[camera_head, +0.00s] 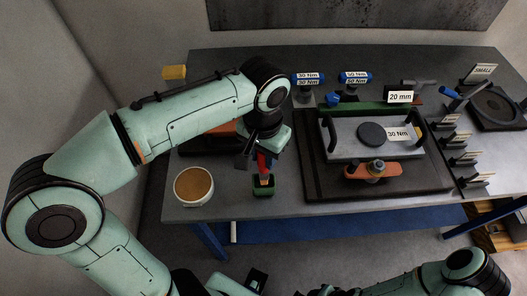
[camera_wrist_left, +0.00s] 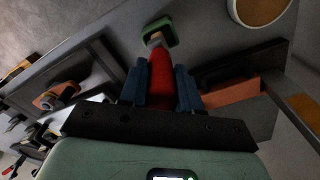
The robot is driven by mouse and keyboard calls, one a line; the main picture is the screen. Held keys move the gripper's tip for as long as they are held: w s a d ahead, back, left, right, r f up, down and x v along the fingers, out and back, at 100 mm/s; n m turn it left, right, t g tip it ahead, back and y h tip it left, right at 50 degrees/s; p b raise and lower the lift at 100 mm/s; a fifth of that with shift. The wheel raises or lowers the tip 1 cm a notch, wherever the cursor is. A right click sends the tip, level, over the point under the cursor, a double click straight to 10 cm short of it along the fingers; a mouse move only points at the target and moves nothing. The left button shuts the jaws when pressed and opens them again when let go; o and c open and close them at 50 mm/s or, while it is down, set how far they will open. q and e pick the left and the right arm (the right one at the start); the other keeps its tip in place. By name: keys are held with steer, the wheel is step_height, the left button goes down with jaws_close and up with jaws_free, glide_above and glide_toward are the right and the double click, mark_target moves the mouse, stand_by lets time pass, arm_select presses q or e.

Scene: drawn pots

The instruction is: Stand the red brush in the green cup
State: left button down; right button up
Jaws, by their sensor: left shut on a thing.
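My left gripper (camera_head: 262,154) is shut on the red brush (camera_head: 264,163), which also shows in the left wrist view (camera_wrist_left: 161,70) between the blue fingers (camera_wrist_left: 161,88). The brush points down, its pale end toward the green cup (camera_head: 265,188). The cup stands near the table's front edge, directly below the gripper; it also shows in the left wrist view (camera_wrist_left: 166,26). The pale end overlaps the cup's opening in both views; I cannot tell how deep it sits. My right arm shows along the bottom edge of the head view; its jaws are not clear.
A round white pot with a brown top (camera_head: 194,186) stands left of the cup. A dark tray (camera_head: 312,180) with a grey plate (camera_head: 345,150) and an orange part (camera_head: 372,172) lies to the right. Blue-handled tools (camera_head: 308,79) stand at the back.

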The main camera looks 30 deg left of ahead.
arm_select(q)
steer(key=shift+f, duration=0.3)
arm_select(e)
steer(key=shift+s+f, duration=0.15)
steer(key=shift+f, duration=0.1)
arm_select(q)
steer(key=c, duration=0.8)
jaws_free()
steer(key=shift+r, duration=0.2)
arm_select(e)
steer(key=shift+r, duration=0.15)
arm_select(q)
step_height(320, 180, up, 13)
steer(key=p, duration=0.3)
steer(key=shift+f, duration=0.2)
steer(key=shift+r, duration=0.15)
arm_select(e)
steer(key=w+r, duration=0.1)
steer(key=r, duration=0.1)
steer(key=w+r, duration=0.2)
steer(key=shift+r, duration=0.1)
